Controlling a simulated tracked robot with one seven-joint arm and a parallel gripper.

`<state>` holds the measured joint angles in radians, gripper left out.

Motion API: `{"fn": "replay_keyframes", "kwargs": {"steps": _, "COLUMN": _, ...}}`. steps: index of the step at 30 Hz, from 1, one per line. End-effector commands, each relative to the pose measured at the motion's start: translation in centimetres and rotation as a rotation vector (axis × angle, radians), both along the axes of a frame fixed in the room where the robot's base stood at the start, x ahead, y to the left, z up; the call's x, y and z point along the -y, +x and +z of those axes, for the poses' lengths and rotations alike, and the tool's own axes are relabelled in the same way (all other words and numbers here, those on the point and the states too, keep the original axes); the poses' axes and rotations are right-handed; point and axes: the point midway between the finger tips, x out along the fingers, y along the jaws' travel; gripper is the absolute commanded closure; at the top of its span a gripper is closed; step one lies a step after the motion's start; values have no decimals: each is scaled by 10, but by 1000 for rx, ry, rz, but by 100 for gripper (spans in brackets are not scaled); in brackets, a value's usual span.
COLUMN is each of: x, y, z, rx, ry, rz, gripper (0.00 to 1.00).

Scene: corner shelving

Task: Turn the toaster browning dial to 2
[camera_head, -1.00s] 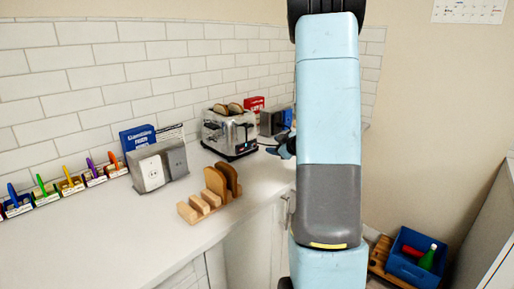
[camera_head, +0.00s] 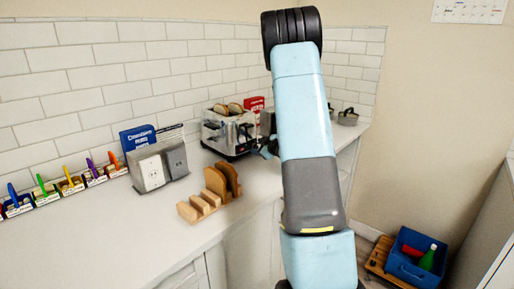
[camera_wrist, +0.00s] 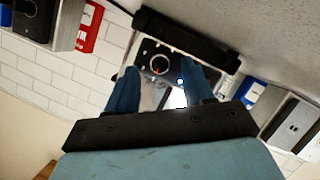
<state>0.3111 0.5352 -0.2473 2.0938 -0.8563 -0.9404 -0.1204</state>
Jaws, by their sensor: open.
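The chrome toaster (camera_head: 224,135) stands on the counter against the tiled wall, with bread in its slots. In the wrist view, its dark end panel carries the round browning dial (camera_wrist: 160,64), which has a light ring and a small red mark. Its numbers are too small to read. My gripper (camera_wrist: 162,84) is open, with one blue finger on each side of the panel below the dial in the picture. I cannot tell whether either finger touches it. In the head view, my gripper (camera_head: 268,148) is beside the toaster's right end, partly hidden by my arm.
A red box (camera_head: 255,104) is behind the toaster. Another red box face shows in the wrist view (camera_wrist: 89,28). The front counter is clear.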

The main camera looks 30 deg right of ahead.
Motion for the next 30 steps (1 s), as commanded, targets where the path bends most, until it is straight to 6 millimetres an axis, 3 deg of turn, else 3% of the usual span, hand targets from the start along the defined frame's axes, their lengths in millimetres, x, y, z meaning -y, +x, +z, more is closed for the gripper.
{"fn": "replay_keyframes", "kwargs": {"steps": 6, "x": -2, "y": 15, "z": -5, "rx": -1, "ry": 0, "rz": 0, "gripper": 48}}
{"fn": "replay_keyframes", "kwargs": {"steps": 16, "x": -2, "y": 17, "z": -6, "rx": -1, "ry": 0, "rz": -1, "gripper": 49}}
{"fn": "replay_keyframes", "kwargs": {"steps": 30, "x": -2, "y": 16, "z": -6, "rx": -1, "ry": 0, "rz": -1, "gripper": 94}}
